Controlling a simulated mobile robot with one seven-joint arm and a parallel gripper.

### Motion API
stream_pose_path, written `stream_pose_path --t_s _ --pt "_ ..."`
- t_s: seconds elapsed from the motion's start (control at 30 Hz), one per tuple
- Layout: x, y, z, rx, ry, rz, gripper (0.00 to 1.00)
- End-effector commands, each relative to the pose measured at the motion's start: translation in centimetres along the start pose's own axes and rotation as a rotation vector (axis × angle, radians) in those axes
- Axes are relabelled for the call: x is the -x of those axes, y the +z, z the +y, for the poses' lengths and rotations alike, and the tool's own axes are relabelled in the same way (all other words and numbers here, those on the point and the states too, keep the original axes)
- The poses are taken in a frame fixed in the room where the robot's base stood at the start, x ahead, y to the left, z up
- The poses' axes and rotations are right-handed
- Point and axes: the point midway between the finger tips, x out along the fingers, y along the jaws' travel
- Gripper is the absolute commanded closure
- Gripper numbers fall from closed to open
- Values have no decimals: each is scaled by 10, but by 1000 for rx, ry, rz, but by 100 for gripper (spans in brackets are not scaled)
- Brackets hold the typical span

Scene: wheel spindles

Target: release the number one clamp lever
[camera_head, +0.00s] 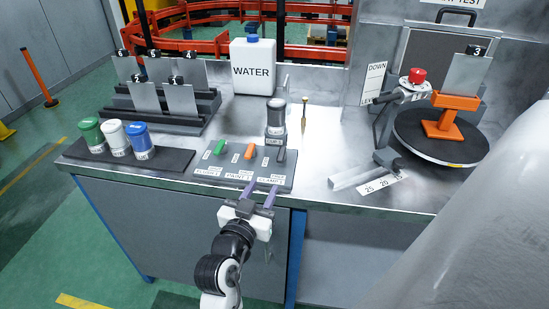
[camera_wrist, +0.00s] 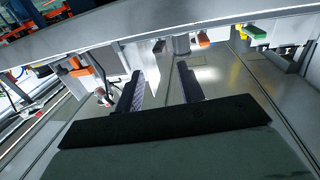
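A grey panel (camera_head: 222,173) at the bench's front edge carries a green lever (camera_head: 219,147), an orange lever (camera_head: 250,152) and a dark lever (camera_head: 281,155), each with a small white label in front. The label text is too small to tell surely which one is the number one clamp. My gripper (camera_head: 259,195) is open and empty, with its purple fingers just in front of the panel's right part and apart from the levers. In the wrist view the fingers (camera_wrist: 160,88) are spread, with the green lever (camera_wrist: 257,32) and orange lever (camera_wrist: 204,40) beyond, upper right.
A dark cylinder (camera_head: 276,116) stands behind the dark lever. Green, white and blue jars (camera_head: 114,138) stand to the left. Plates in a rack (camera_head: 181,101), a WATER jug (camera_head: 252,66) and a round turntable (camera_head: 415,138) with an orange stand (camera_head: 447,116) are around the bench.

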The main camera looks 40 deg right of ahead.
Motion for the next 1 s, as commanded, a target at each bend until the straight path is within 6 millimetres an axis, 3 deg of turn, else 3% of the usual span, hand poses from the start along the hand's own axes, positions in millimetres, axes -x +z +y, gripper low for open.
stream_pose_path --t_s 0.3,0.5,0.7,1.0 --pt "-69 -5 1 0 1 2 62" --pt "-101 -4 0 -1 -1 2 62" --pt "-116 -2 0 0 -2 2 62" --pt "-118 -1 -1 0 -2 2 62"
